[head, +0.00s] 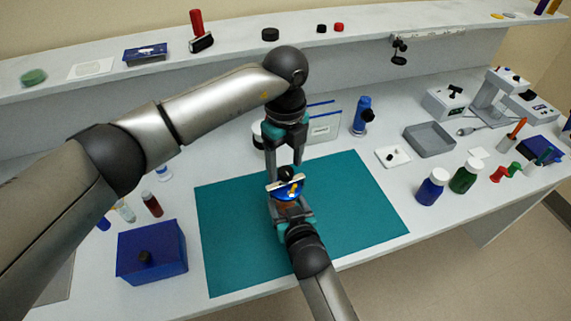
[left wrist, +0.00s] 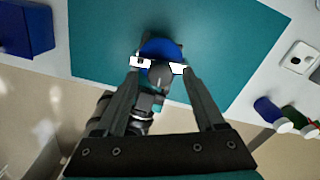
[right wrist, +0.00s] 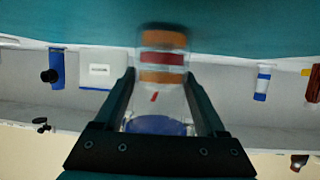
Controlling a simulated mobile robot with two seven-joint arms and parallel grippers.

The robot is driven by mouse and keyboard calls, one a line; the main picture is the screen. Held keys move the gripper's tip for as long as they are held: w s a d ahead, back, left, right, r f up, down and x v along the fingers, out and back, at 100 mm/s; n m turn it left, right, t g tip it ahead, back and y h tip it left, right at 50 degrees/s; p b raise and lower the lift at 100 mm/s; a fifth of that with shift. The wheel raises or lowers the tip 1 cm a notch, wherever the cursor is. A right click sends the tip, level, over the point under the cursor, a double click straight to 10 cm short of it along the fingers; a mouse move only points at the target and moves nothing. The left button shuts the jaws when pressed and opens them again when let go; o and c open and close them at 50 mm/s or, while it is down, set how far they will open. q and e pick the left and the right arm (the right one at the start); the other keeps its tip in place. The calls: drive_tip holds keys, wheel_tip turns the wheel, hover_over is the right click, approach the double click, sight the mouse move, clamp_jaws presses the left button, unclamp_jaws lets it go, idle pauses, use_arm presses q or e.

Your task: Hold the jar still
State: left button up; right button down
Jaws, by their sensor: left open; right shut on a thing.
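The jar (right wrist: 162,75) is clear with orange and red bands, and it stands between the fingers of my right gripper (right wrist: 160,85) in the right wrist view. My right gripper (head: 288,208) is shut on the jar's body from the near side. The jar's blue lid (head: 287,191) shows from above in the head view, with a dark round part over it. My left gripper (head: 286,183) points down from above and is open. In the left wrist view its pale fingertips lie on either side of the blue lid (left wrist: 160,48). Whether they touch it, I cannot tell.
The teal mat (head: 350,200) lies below, mostly bare. A blue box (head: 152,252) stands at left, and blue and green bottles (head: 433,187) stand at right. A grey tray (head: 430,140) and a shelf (head: 230,47) lie behind.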

use_arm(q)
drive_tip(key=shift+f, duration=0.45)
clamp_jaws()
idle(0.3)
